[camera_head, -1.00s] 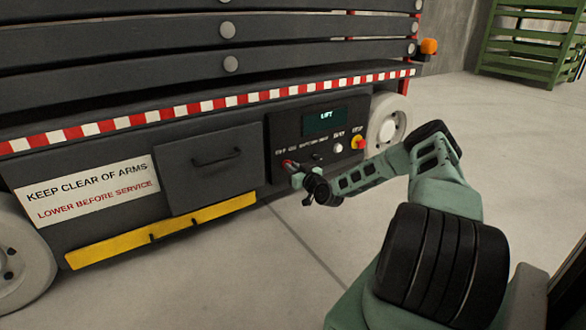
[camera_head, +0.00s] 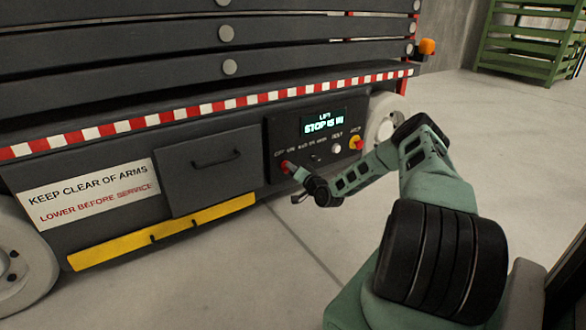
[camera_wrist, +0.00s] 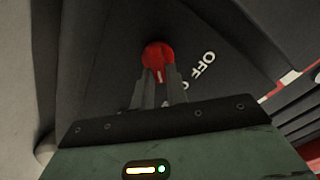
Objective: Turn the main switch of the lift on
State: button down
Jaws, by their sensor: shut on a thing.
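The lift's control panel (camera_head: 312,128) is on the dark side of the machine. Its red main switch (camera_head: 286,166) is at the panel's lower left, and it also shows in the wrist view as a round red knob (camera_wrist: 158,56) with a pale mark. The word OFF is printed beside it. My gripper (camera_wrist: 159,78) is shut on the knob, a finger on each side. The display (camera_head: 324,122) is lit and reads "LIFT" and "STOP IS IN".
A red stop button on a yellow base (camera_head: 356,143) and a white button (camera_head: 336,148) are on the same panel, right of the switch. A drawer with a handle (camera_head: 216,159) is to the left. A green rack (camera_head: 530,45) stands far back right. The floor in front is clear.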

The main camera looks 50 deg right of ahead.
jog(key=shift+d+f+m, duration=0.1)
jog(key=shift+m, duration=1.2)
jog(key=c, duration=1.4)
grip_release()
jog(key=p+v, duration=0.8)
jog(key=v, duration=0.9)
jog(key=shift+s, duration=0.2)
